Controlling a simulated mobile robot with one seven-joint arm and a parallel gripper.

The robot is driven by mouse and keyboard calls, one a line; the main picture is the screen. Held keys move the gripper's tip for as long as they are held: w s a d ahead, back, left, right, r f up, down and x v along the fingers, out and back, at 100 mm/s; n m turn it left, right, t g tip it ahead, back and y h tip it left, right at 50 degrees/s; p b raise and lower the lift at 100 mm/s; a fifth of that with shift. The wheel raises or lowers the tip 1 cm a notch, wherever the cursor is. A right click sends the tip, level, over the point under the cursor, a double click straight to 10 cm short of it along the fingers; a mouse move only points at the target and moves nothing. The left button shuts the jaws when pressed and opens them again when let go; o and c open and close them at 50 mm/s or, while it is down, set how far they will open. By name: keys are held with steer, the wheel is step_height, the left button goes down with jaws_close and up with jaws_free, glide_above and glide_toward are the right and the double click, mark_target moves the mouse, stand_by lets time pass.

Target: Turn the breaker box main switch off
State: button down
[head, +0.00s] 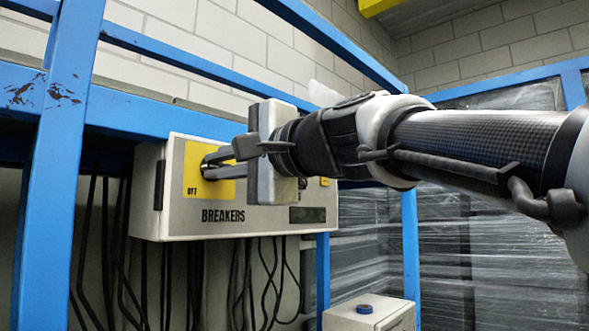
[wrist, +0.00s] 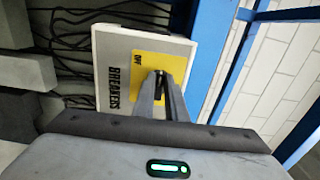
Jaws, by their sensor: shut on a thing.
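The breaker box (head: 262,222) is a pale grey case lettered BREAKERS, mounted on the blue frame; the wrist view also shows it (wrist: 108,60). Its yellow plate (head: 192,186) reads OFF at the lower left; it also shows in the wrist view (wrist: 146,64). My gripper (head: 212,164) reaches in from the right, with its fingertips at the yellow plate. In the wrist view its two fingers (wrist: 162,76) come close together over the plate. They are shut on the main switch, which they mostly hide. I cannot tell the switch's exact position.
Blue frame posts (head: 52,170) and rails surround the box. Dark cables (head: 120,240) hang below and behind it. A second pale box with a blue button (head: 364,309) stands at the lower right. Plastic-wrapped stacks (head: 480,260) stand behind my arm.

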steer(key=c, duration=1.8)
jaws_free()
steer(key=v, duration=1.7)
steer(key=shift+d, duration=0.25)
steer(key=shift+s, duration=0.1)
